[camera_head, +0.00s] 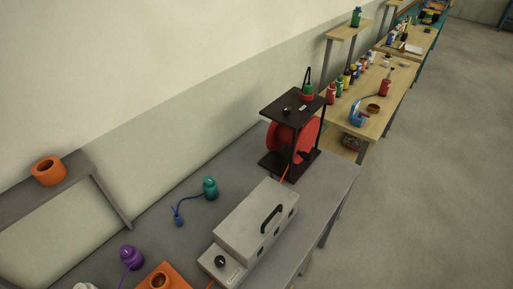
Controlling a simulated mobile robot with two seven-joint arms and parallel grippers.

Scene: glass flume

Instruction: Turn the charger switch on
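A light grey box with a black handle (257,222) stands on the grey bench; I take it to be the charger. A black knob (220,261) sits on its lower near ledge, beside a small label. It may be the charger switch, but its setting is too small to read. An orange cable leaves the box's far end and another shows at its near end. Neither of my grippers is in view.
The grey bench (333,185) also holds a black stand with a red reel (286,140), a teal bottle-like object (210,188) with a blue cord, a purple object (130,257) and an orange block (166,271). A side shelf (85,170) carries an orange ring. Open floor lies right.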

